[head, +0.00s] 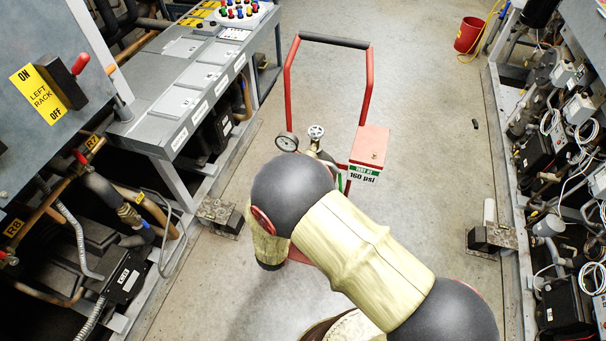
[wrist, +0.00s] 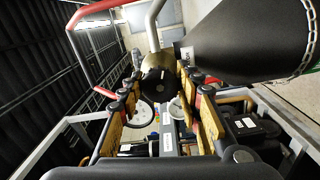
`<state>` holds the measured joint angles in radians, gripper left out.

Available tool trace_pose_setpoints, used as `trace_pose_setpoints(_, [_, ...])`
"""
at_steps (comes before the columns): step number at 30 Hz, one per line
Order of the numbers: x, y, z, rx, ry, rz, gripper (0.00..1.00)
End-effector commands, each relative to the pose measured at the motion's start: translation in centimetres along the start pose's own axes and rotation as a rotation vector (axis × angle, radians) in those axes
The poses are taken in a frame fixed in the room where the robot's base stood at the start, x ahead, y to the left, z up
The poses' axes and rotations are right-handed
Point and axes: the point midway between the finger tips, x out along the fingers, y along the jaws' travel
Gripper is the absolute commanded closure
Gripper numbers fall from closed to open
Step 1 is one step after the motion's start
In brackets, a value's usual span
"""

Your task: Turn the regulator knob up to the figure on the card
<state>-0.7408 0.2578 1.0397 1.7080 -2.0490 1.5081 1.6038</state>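In the wrist view, a dark round knob (wrist: 158,83) sits on a brass body (wrist: 157,62). Two white-faced gauges, one left (wrist: 141,113) and one right (wrist: 176,108), show behind my fingers. My gripper (wrist: 159,78) is open, with one finger on each side of the knob; I cannot tell whether they touch it. My arm hides the knob in the head view.
A large dark tapered shape (wrist: 250,40) with a chain is at the wrist view's right. Equipment racks line both sides; a red bucket (head: 468,35) stands far right.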

Motion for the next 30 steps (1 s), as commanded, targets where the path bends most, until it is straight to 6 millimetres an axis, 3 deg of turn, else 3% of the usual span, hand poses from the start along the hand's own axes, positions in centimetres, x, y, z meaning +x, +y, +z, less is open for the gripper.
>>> trace_pose_setpoints(10, [0.0, -0.1, 0.1, -0.002, 0.000, -0.001, 0.46])
trace_pose_setpoints(20, [-0.2, -0.1, 0.0, -0.002, 0.000, -0.001, 0.46])
trace_pose_setpoints(25, [-1.9, -0.1, -0.1, -0.002, 0.004, -0.001, 0.46])
trace_pose_setpoints(30, [-5.2, -0.1, -0.2, -0.003, 0.006, -0.002, 0.46])
